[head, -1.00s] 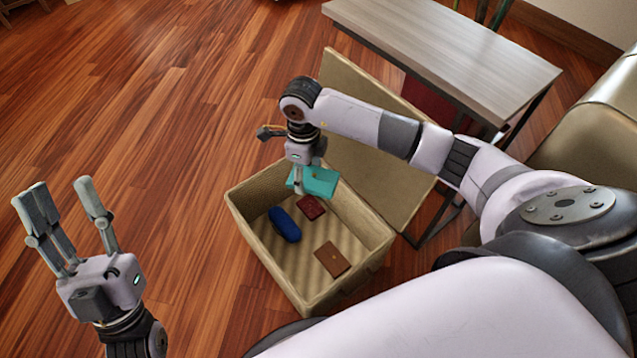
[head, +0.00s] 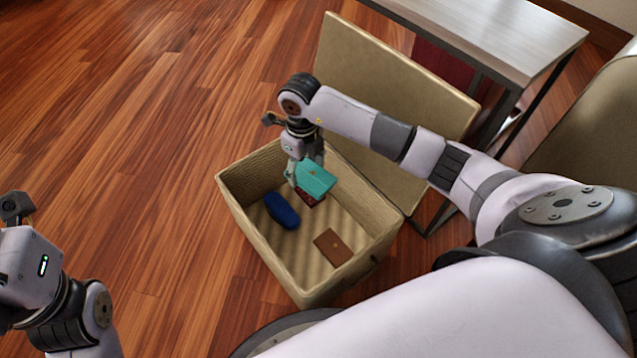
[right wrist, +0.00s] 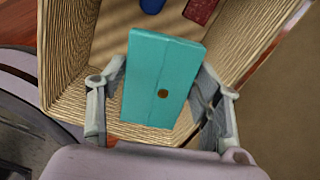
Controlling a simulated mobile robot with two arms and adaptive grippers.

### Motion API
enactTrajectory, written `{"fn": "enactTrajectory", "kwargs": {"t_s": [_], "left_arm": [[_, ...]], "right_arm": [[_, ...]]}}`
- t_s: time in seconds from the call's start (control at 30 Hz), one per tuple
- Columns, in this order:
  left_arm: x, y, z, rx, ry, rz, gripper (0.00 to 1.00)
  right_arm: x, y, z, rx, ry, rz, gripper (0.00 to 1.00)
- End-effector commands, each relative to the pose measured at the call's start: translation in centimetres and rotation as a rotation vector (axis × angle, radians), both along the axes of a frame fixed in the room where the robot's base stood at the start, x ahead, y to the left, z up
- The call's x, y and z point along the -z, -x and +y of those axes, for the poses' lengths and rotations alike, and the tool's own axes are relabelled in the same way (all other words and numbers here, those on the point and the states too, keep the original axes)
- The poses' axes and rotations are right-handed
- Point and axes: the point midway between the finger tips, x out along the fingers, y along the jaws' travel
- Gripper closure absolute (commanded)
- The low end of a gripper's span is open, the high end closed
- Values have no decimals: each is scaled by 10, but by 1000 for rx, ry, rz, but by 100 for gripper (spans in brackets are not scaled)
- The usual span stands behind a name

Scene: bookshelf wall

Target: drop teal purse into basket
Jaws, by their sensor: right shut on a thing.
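The teal purse (head: 316,179) is a flat rectangle with a small round clasp. My right gripper (head: 303,175) is shut on it and holds it over the far part of the basket's opening. In the right wrist view the purse (right wrist: 162,80) sits between the two fingers (right wrist: 162,105). The basket (head: 262,255) is a tan woven box with its lid (head: 390,85) tilted open at the back. My left arm's wrist shows at the lower left of the head view, but its fingers are out of the frame.
Inside the basket lie a blue case (head: 282,211), a dark red wallet (head: 308,200) partly hidden under the purse, and a brown wallet (head: 333,247). A table (head: 490,35) stands behind the lid. The wooden floor at left is clear.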

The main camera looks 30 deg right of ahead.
Motion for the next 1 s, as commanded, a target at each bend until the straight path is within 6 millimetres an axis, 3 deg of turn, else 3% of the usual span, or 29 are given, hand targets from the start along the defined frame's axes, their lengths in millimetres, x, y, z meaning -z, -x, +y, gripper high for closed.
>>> {"fn": "enactTrajectory", "kwargs": {"t_s": [0.43,0.47,0.8,1.0], "left_arm": [[-4,1,-1,-1,-3,-25,60],[-4,1,-1,-1,-3,-25,60],[-4,1,-1,-1,-3,-25,60],[-4,0,-1,-1,-3,-24,60]], "right_arm": [[7,0,0,-1,0,-1,71],[7,0,0,-1,0,-1,39],[8,0,0,-1,0,-1,17],[8,0,0,-1,0,-1,17]]}}
